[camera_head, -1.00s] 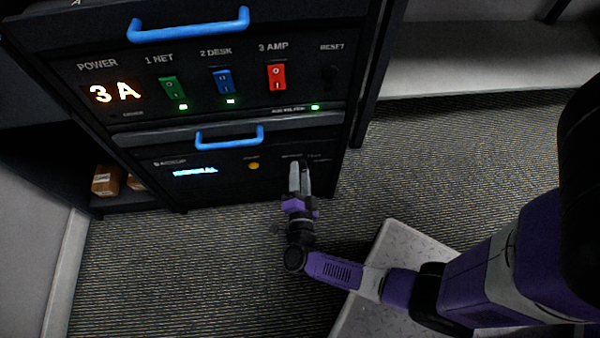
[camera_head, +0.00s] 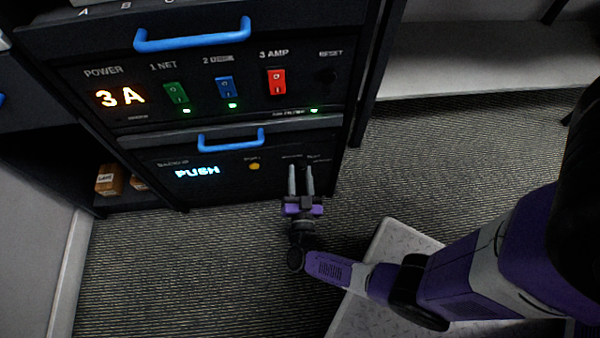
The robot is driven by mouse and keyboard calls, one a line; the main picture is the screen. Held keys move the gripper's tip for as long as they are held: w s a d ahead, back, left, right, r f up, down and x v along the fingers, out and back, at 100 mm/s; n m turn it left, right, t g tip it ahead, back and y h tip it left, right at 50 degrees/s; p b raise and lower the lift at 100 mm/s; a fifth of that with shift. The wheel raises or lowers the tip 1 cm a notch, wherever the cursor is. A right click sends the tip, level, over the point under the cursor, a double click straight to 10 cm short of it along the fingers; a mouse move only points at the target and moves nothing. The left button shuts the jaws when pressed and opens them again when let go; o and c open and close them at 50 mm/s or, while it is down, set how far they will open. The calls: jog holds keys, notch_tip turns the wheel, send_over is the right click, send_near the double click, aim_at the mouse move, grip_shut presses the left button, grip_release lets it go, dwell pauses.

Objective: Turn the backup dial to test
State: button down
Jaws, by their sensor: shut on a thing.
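The backup panel (camera_head: 225,185) is the lower black front of the cabinet, with a blue handle above it. Its display (camera_head: 197,172) reads PUSH in pale blue letters. The backup dial (camera_head: 301,162) is a small dark knob at the panel's right, under tiny labels that are hard to read. My gripper (camera_head: 300,168) reaches the panel from the front, with its two grey fingers shut on the dial, one on each side. The dial's pointer is too dark and small to make out. A round yellow button (camera_head: 254,166) sits left of the dial.
Above is a power panel (camera_head: 130,120) with green, blue and red switches and a 3A display. Blue handles (camera_head: 232,139) stick out from the panels. Small boxes (camera_head: 110,180) sit on a low shelf at left. The carpet (camera_head: 220,260) in front is clear.

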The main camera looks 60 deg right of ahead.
jog(key=shift+n, duration=0.6)
jog(key=c, duration=0.9)
grip_release()
jog(key=v, duration=0.8)
jog(key=shift+d+p, duration=0.1)
jog(key=shift+p, duration=0.2)
